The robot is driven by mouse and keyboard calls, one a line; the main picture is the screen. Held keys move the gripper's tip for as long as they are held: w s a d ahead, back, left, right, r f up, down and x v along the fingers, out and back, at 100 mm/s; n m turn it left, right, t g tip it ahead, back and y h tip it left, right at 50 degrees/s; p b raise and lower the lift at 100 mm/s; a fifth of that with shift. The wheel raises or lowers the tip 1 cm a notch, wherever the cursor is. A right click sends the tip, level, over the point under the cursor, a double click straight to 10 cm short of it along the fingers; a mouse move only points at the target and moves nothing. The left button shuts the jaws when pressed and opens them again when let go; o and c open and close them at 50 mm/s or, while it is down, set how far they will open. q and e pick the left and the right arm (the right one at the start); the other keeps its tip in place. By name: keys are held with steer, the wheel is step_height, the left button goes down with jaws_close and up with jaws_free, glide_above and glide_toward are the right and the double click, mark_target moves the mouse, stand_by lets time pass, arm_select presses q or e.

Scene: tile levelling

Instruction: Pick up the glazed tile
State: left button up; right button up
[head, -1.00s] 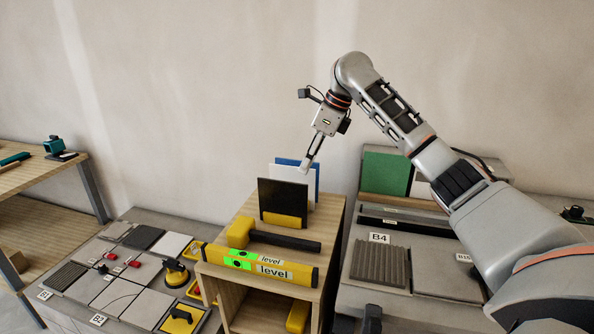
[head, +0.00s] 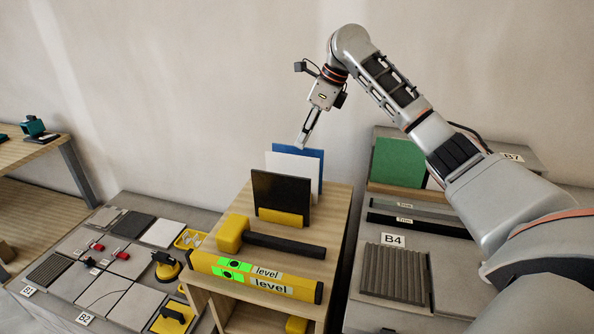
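Three flat upright tiles stand one behind another on the wooden stand: a black one (head: 281,187) in front in a yellow holder (head: 281,217), a white one (head: 308,172) behind it and a blue one (head: 313,153) at the back. I cannot tell which of them is the glazed tile. My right gripper (head: 301,144) points down, with its fingertips at the top edge of the blue and white tiles in the picture. Contact is unclear. Its fingers show edge-on, so their opening is hidden. My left gripper is out of view.
A low bench on the left holds several tiles and tools. A green panel (head: 398,162) and a ribbed tile (head: 395,272) are on the right.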

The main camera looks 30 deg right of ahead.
mark_target(298, 150)
steer(key=b+x, duration=0.1)
steer(key=x, duration=0.4)
steer(key=shift+w+r, duration=0.1)
steer(key=shift+w, duration=0.05)
stand_by(0.9)
jaws_close()
